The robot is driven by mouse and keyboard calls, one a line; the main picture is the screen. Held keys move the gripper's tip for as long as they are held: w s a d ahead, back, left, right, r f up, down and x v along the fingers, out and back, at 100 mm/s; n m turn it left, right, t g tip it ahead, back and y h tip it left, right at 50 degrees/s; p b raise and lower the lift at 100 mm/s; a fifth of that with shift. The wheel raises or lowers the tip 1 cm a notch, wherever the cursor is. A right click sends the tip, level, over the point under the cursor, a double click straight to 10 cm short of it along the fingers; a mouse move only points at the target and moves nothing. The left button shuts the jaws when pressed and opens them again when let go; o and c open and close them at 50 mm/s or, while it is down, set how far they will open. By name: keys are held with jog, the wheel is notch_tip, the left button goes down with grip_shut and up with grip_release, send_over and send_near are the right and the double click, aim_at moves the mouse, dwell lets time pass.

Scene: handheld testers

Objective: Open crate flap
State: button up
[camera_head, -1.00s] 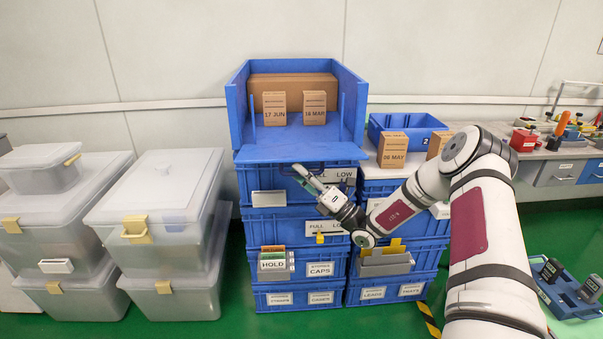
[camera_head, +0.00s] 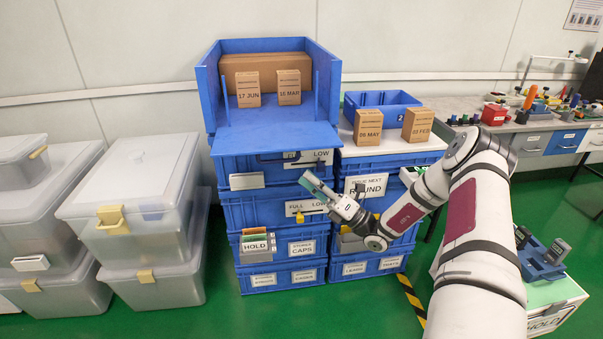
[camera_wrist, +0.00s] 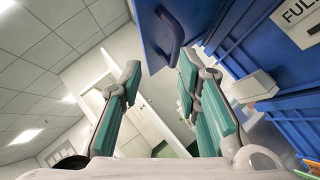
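The upper blue crate (camera_head: 207,95) stands on top of the stack with its front open. Its flap (camera_head: 270,137) is folded down and juts forward, close to level. A dark handle (camera_head: 270,159) hangs at the flap's front edge, partly over the label behind. In the wrist view a blue panel, seemingly the flap (camera_wrist: 205,18), and the handle (camera_wrist: 171,36) show just beyond the fingertips. My gripper (camera_head: 306,181) is below and right of the flap's front edge, apart from it. Its teal fingers (camera_wrist: 158,78) are spread with nothing between them.
Cardboard boxes (camera_head: 248,89) stand inside the crate. Labelled blue crates (camera_head: 235,210) are stacked below. On the right, a blue bin (camera_head: 382,99) and two cartons (camera_head: 368,127) sit on a white top. Clear lidded tubs (camera_head: 135,185) stand left. Green floor (camera_head: 330,312) is free in front.

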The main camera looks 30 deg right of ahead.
jog(key=shift+s+d+f, duration=0.1)
jog(key=shift+f, duration=0.2)
jog(key=c, duration=0.6)
jog(key=f+n+g+y+b, duration=0.1)
jog(key=f+n+y, duration=0.1)
jog(key=f+n, duration=0.1)
jog(key=w+f+n+g+y+b, duration=0.1)
jog(key=f+n+g+y+b, duration=0.1)
jog(key=f+n+y, duration=0.1)
jog(key=w+f+n+g+y+b, duration=0.1)
jog(key=f+n+g+y, duration=0.1)
jog(key=f+n, duration=0.2)
jog(key=shift+d+f+b, duration=0.15)
jog(key=shift+f+b, duration=0.2)
grip_shut()
jog(key=d+r+x, duration=0.2)
jog(key=x, duration=1)
jog(key=shift+a+r, duration=0.2)
jog(key=shift+r, duration=0.05)
jog(key=shift+s, duration=0.1)
